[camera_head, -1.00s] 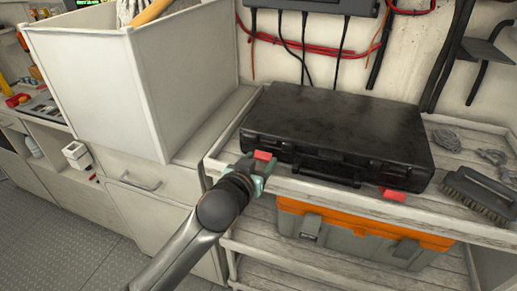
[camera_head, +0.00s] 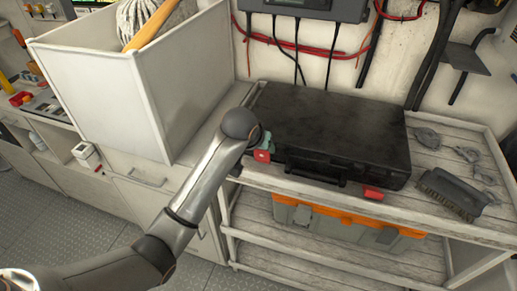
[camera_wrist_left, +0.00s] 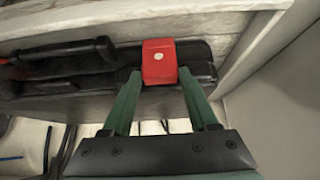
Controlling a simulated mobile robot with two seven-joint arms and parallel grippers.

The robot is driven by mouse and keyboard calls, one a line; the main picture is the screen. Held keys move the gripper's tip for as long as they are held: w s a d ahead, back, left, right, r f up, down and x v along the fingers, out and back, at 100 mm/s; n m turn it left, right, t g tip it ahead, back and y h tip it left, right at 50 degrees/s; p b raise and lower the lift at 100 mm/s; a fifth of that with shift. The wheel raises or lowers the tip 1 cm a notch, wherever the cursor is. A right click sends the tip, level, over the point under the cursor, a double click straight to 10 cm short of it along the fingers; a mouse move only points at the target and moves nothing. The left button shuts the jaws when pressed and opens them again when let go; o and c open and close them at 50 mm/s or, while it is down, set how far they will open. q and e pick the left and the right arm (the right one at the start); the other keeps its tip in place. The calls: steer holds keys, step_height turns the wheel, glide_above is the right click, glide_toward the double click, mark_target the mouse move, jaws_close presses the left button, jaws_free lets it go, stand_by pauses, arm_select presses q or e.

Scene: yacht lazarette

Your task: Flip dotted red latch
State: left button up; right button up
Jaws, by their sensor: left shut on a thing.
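The black case (camera_head: 328,125) lies closed on the wooden shelf, its handle (camera_head: 315,170) at the front. The red latch with a pale dot (camera_head: 262,156) is at the left of the case's front edge; the wrist view shows the dotted latch (camera_wrist_left: 158,62) large, its dot facing the camera. My left gripper (camera_head: 266,147) is at this latch. In the wrist view its green fingers (camera_wrist_left: 159,77) stand on both sides of the latch, shut on it. A second red latch (camera_head: 373,194) is at the front right. My right gripper is not in view.
A brush (camera_head: 450,193) and grey metal pieces (camera_head: 428,138) lie right of the case. An orange and grey toolbox (camera_head: 345,232) sits on the shelf below. A tall white bin (camera_head: 120,85) stands left. Cables hang on the wall behind.

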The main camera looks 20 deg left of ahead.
arm_select(q)
steer(key=shift+w+g, duration=0.45)
steer(key=shift+g, duration=0.15)
steer(key=o, duration=1.4)
steer(key=shift+r, duration=0.1)
steer(key=shift+v, duration=6.2)
